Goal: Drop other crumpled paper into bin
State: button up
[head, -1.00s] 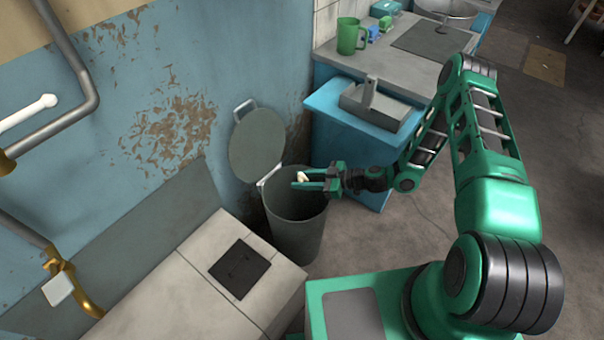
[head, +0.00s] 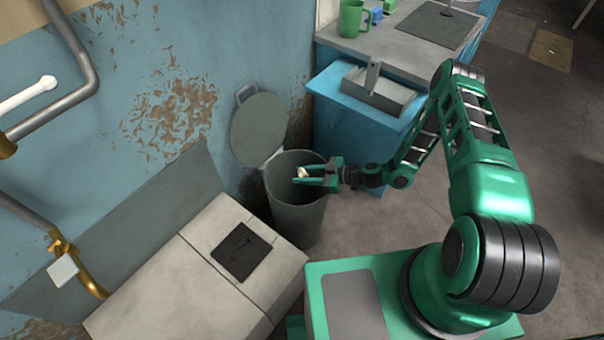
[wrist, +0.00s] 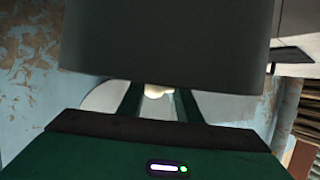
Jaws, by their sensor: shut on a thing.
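A dark grey round bin (head: 297,213) stands on the floor by the blue wall, its lid (head: 258,131) raised and leaning back at the wall. My gripper (head: 302,176) is over the bin's open mouth, reaching in from the right. It is shut on a small whitish crumpled paper (head: 302,172) between its green fingertips. In the wrist view the pale paper (wrist: 157,91) shows between the two fingers, partly hidden by a dark shape above. The inside of the bin's bottom cannot be seen.
A grey box-like block (head: 205,265) with a black plate stands in front of the bin. A blue cabinet (head: 340,130) with a grey tray (head: 385,90) is behind right. A green mug (head: 351,18) is on the counter. Floor is clear to the right.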

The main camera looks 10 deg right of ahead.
jog(key=o, duration=1.1)
jog(key=v, duration=1)
jog(key=shift+s+d+r, duration=0.1)
jog(key=shift+d, duration=0.3)
